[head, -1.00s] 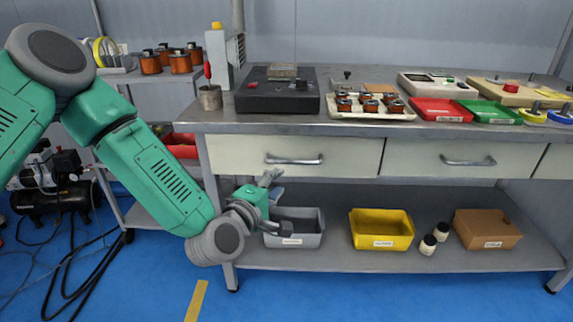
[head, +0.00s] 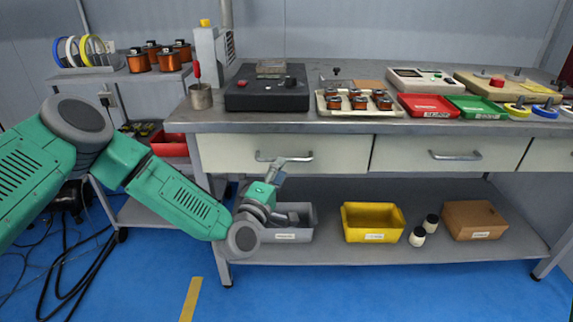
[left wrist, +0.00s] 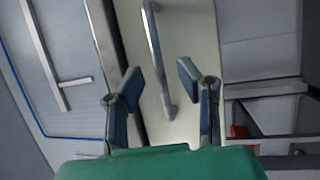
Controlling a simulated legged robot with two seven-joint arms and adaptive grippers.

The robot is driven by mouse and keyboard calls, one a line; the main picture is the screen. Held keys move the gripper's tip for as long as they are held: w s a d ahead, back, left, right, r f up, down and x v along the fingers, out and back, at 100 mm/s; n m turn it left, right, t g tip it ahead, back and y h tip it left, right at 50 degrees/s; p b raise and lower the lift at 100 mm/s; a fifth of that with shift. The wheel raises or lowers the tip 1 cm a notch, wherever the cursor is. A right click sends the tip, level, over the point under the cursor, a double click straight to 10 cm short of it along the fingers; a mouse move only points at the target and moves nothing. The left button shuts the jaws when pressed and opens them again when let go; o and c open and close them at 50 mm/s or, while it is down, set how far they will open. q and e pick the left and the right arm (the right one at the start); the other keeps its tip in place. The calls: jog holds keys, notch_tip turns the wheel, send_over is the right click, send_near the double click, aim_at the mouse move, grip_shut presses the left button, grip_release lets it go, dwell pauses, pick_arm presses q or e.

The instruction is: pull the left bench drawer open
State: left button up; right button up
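The left bench drawer (head: 225,153) is a cream front under the bench top, with a silver bar handle (head: 285,158). It looks shut. My left gripper (head: 275,170) is just below the handle, near its middle, in the head view. In the left wrist view the drawer front (left wrist: 185,55) fills the middle and the handle (left wrist: 157,60) runs lengthwise between the two blue fingers (left wrist: 158,88). The fingers are apart, and gaps show between them and the handle. My right gripper is in neither view.
The middle drawer (head: 405,154) is beside it. On the lower shelf are a grey bin (head: 290,236), a yellow bin (head: 373,222), a cardboard box (head: 474,220) and small bottles. A cart with coils (head: 160,62) stands left. Blue floor in front is mostly clear.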

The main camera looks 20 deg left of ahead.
pick_arm(q)
jog(key=shift+b+x, duration=0.4)
jog(key=shift+x, duration=1.75)
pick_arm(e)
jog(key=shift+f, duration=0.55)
pick_arm(q)
grip_shut()
jog(key=shift+s+f, duration=0.1)
jog(key=shift+s, duration=0.05)
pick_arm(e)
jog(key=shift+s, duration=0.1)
